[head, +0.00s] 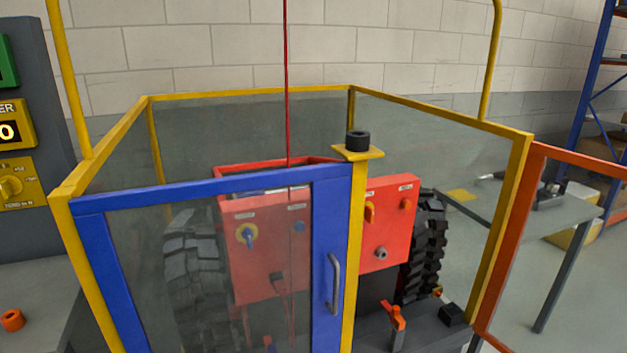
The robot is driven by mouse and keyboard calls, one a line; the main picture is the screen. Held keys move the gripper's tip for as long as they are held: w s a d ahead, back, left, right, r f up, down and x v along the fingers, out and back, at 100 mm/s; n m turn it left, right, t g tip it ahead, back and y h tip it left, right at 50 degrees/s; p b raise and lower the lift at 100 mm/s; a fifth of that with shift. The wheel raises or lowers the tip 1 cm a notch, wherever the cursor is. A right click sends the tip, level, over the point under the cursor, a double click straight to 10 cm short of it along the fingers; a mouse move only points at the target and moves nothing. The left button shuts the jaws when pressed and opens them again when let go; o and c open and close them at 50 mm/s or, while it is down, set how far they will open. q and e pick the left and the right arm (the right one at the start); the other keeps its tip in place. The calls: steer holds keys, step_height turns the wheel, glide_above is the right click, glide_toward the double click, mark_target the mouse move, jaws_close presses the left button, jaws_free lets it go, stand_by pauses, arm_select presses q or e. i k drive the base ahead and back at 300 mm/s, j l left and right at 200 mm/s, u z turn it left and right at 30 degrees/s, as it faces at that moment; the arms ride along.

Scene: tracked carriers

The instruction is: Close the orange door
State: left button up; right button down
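The orange door (583,159) is at the right edge of the head view. It has an orange frame around a clear panel, and its far part is cut off by the picture edge. Its near upright runs beside the yellow corner post (507,215) of the enclosure. The door stands open, swung outward to the right, so the front right opening between the yellow posts is uncovered. No handle on it shows. Neither of my grippers is in view.
A blue door (333,215) with a grey handle (335,284) covers the front left opening. Inside stands a red machine (385,225) with black tyres. A grey table (560,211) stands behind the orange door. A grey control cabinet (40,110) is at the left.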

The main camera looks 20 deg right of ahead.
mark_target(536, 159)
steer(key=k+l, duration=0.1)
steer(key=l, duration=0.3)
steer(key=k+l+u, duration=0.1)
steer(key=l, duration=0.3)
steer(key=k+l, duration=0.1)
steer(key=l, duration=0.3)
steer(key=k+l+u, duration=0.1)
steer(key=l, duration=0.25)
steer(key=k+l, duration=0.1)
steer(key=l, duration=0.3)
steer(key=k+l+u, duration=0.1)
steer(key=l, duration=0.25)
steer(key=k+l+u, duration=0.1)
steer(key=l, duration=0.3)
steer(key=k+l, duration=0.1)
steer(key=l, duration=0.3)
steer(key=k+l+u, duration=0.15)
steer(key=l, duration=0.6)
steer(key=k+l+u, duration=0.1)
steer(key=l, duration=0.25)
steer(key=k+l+u, duration=0.1)
steer(key=l, duration=0.25)
steer(key=k+l, duration=0.25)
steer(key=i+l, duration=0.1)
steer(key=l, duration=0.3)
steer(key=i+l+u, duration=0.1)
steer(key=l, duration=0.3)
steer(key=i+l, duration=0.1)
steer(key=l, duration=0.3)
steer(key=j+u, duration=0.05)
